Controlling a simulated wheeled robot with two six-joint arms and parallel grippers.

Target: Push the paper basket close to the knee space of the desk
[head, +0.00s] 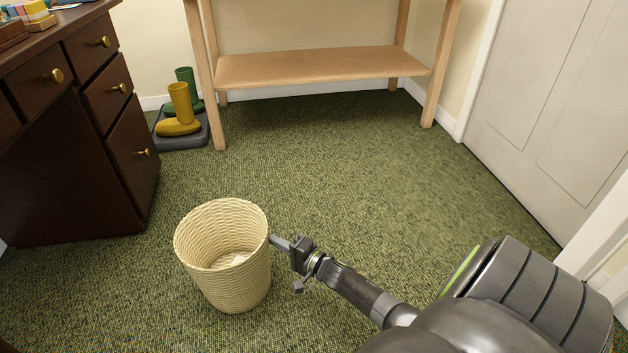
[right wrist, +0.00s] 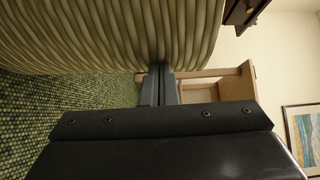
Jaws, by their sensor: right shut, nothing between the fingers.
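The paper basket (head: 228,285) is a cream woven bin standing upright on the green carpet, with a little pale paper at its bottom. The dark wooden desk (head: 135,165) is at the left, and the dark recess under its top lies left of the drawers. My right gripper (head: 273,240) is shut and empty, with its tips at the right side of the basket, just below the rim. In the right wrist view the closed fingers (right wrist: 159,88) point at the basket's ribbed wall (right wrist: 110,40) and seem to touch it. My left gripper is not in view.
A wooden bench with a low shelf (head: 320,67) stands at the back. Yellow and green boots (head: 180,115) sit on a dark tray beside the desk. A white door (head: 560,100) is at the right. Carpet between basket and desk is clear.

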